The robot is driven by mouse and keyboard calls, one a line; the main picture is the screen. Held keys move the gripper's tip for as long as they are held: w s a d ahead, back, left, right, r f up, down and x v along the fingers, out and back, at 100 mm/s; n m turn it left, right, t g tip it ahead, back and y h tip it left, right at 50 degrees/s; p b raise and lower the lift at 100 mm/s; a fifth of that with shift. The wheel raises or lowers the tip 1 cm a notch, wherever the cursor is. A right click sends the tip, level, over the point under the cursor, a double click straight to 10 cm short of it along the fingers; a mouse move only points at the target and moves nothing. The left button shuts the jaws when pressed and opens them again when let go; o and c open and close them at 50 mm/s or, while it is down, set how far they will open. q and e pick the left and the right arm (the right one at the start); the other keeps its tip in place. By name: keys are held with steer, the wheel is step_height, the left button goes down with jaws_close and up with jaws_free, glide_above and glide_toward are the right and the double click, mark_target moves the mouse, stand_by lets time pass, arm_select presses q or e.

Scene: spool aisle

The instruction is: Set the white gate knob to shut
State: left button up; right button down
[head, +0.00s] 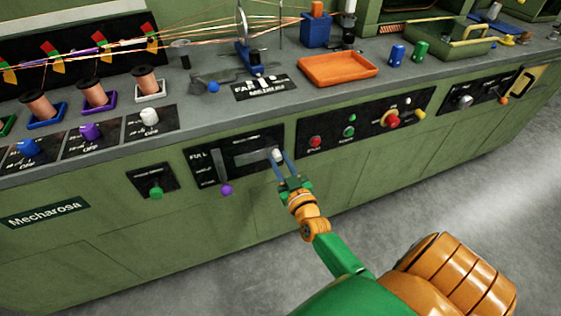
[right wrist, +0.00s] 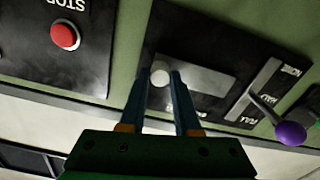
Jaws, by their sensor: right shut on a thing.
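The white gate knob (head: 278,154) is a small round knob on the black front panel with the pale grey slot plate (head: 252,158). It sits at the right end of that plate in the head view. In the right wrist view the knob (right wrist: 160,77) is at the plate's left end, as the picture is upside down. My right gripper (head: 280,162) has its blue fingers on both sides of the knob and is shut on it. The fingers (right wrist: 161,90) hide part of the knob's sides. The label by the plate is too blurred to read. My left gripper is not in view.
A lever with a purple ball (head: 226,189) is on the same panel, left of the knob. A red stop button (head: 316,141) is on the panel to the right. A green knob (head: 156,191) is further left. An orange tray (head: 338,69) stands on the counter above.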

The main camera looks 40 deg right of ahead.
stand_by(0.9)
steer(key=shift+w+a+p, duration=0.2)
steer(key=shift+a+p, duration=0.05)
steer(key=shift+a, duration=0.55)
steer(key=shift+w+a+p, duration=0.15)
steer(key=shift+a+p, duration=0.05)
steer(key=shift+a, duration=0.55)
steer(key=shift+f, duration=0.1)
steer(key=c, duration=1)
jaws_free()
steer(key=o, duration=0.4)
steer(key=shift+a, duration=0.15)
glide_toward(263, 153)
steer(key=shift+p+v, duration=0.45)
steer(key=shift+v, duration=0.7)
